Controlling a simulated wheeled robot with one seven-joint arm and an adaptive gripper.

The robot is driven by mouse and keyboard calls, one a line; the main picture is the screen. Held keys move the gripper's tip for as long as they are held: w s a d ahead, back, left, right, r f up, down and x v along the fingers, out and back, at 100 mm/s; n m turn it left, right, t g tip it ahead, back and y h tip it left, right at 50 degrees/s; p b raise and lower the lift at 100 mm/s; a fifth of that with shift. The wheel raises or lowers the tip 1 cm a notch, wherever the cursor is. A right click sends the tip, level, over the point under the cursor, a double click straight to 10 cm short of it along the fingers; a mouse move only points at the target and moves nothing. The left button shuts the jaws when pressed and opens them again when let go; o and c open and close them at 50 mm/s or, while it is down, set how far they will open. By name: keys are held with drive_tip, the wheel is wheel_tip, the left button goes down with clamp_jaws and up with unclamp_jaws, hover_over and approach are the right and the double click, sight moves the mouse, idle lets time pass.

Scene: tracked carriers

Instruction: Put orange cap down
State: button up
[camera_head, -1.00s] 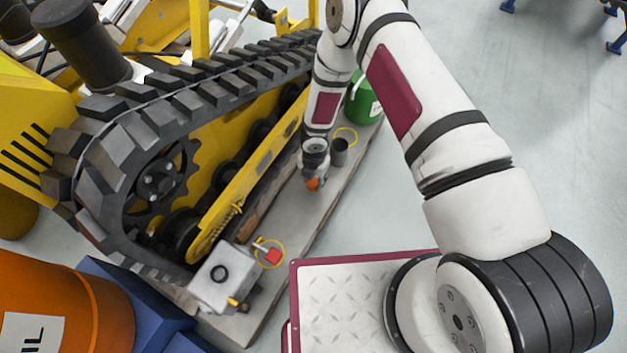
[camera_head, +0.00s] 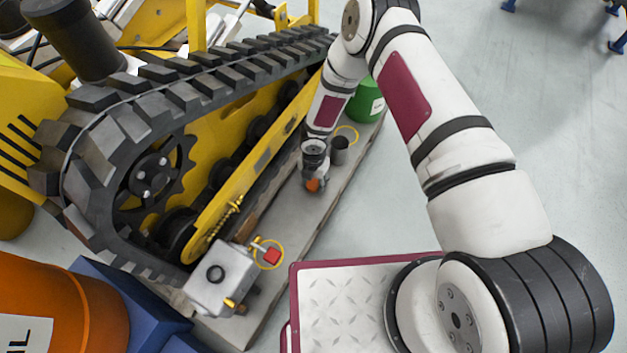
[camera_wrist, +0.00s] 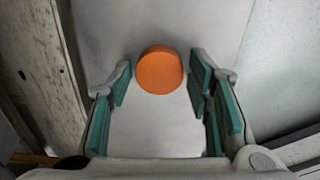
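The orange cap (camera_wrist: 160,70) is a round disc in the wrist view, centred between my fingertips, with a gap to the pads on both sides. It looks to rest on the grey slab (camera_wrist: 155,135); any small height above it is hard to judge. My gripper (camera_wrist: 160,84) is open, its teal-padded fingers on either side of the cap and not touching it. In the head view my gripper (camera_head: 313,184) points down over the slab, and the cap (camera_head: 312,186) shows as a small orange patch at its tips.
A green container (camera_head: 368,100) is farther back. The yellow tracked carrier (camera_head: 215,185) runs along the left. A grey box (camera_head: 220,278) with a red part (camera_head: 271,256) sits at the slab's near end.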

sight(314, 183)
drive_tip(key=shift+o, duration=0.2)
wheel_tip(314, 183, up, 12)
drive_tip(key=p, duration=0.5)
drive_tip(key=shift+r, duration=0.2)
